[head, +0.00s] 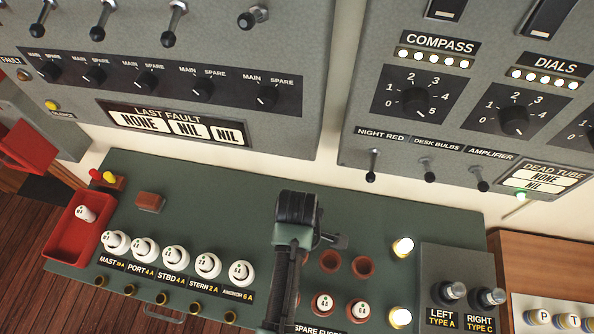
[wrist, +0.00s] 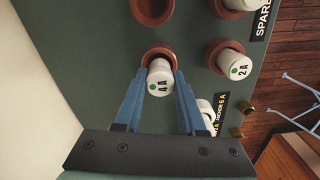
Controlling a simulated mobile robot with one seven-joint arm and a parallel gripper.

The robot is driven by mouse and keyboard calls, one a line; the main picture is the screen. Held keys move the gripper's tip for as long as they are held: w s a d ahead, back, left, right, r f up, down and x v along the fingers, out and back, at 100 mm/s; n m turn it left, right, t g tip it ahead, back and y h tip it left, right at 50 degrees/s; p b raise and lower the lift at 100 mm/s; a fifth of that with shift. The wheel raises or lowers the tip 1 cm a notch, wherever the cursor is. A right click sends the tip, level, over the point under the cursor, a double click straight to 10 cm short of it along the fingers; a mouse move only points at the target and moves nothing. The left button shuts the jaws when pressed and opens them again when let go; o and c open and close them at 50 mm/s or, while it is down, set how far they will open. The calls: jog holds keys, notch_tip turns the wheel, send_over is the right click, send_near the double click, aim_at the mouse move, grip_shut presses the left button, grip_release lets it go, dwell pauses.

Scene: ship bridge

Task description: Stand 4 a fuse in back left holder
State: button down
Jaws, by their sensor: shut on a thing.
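A white fuse marked 4 A with a green dot (wrist: 159,82) is between the blue fingers of my gripper (wrist: 161,73) in the wrist view. My gripper is shut on it. Its lower end is at the round brown back left holder (wrist: 152,54), in line with it and seemingly inside its rim; how deep it sits I cannot tell. In the head view my arm covers this fuse and holder. The back middle holder is empty in the head view (head: 330,261) and also shows in the wrist view (wrist: 152,12).
A 2A fuse (wrist: 237,66) stands in the front left holder, beside my fingers. Two more fuses stand in front holders (head: 323,302) (head: 359,310). The back right holder (head: 362,267) is empty. A row of labelled fuses (head: 203,249) is at left, with a red tray (head: 70,240) beyond.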

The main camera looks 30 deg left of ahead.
jog(key=shift+f, duration=0.65)
jog(key=shift+f, duration=0.35)
jog(key=c, duration=0.5)
grip_release()
notch_tip(320, 180, up, 13)
jog(key=shift+f, duration=0.15)
